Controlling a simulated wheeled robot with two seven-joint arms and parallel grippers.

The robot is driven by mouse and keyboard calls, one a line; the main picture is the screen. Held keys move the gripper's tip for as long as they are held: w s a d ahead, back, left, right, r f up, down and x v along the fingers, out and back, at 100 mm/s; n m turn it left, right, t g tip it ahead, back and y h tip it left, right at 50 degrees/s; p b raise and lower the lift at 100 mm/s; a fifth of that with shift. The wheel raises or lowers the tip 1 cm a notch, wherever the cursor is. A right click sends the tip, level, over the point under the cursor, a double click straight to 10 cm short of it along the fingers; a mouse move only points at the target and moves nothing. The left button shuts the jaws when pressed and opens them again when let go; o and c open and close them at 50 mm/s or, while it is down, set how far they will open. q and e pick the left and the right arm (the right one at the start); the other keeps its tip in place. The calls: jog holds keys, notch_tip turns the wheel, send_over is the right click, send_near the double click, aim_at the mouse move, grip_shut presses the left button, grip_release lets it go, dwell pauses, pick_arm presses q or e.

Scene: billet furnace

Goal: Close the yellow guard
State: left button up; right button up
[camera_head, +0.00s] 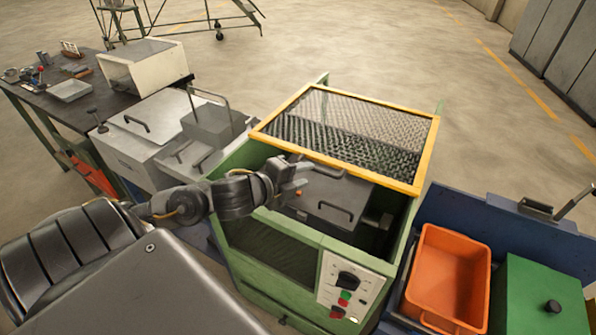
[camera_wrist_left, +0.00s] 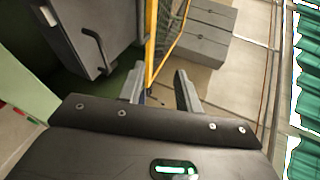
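The yellow guard (camera_head: 430,150) is a yellow frame with dark wire mesh over the rear top of the green machine (camera_head: 305,237). The front opening below it is uncovered, with a grey lidded block (camera_head: 325,196) inside. My left gripper (camera_head: 301,176) is in front of the guard's front bar, over the opening, close to the grey block. In the left wrist view my left gripper (camera_wrist_left: 160,88) has its fingers apart. A yellow bar of the guard (camera_wrist_left: 152,42) runs down toward the gap between them; I cannot tell whether they touch it. My right gripper is not in view.
A control panel (camera_head: 345,285) with a knob and buttons is on the machine's front. An orange bin (camera_head: 450,275) and a green box (camera_head: 540,297) stand at right. Grey equipment (camera_head: 150,130) and a dark workbench (camera_head: 62,105) are at left. Floor behind the machine is open.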

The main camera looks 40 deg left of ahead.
pick_arm(q)
jog(key=shift+s+a, duration=0.25)
jog(key=shift+s, duration=0.1)
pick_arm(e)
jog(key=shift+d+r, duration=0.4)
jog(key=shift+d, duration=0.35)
pick_arm(q)
jog(key=shift+r, duration=0.1)
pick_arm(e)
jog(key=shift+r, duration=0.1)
pick_arm(q)
jog(key=shift+c, duration=0.4)
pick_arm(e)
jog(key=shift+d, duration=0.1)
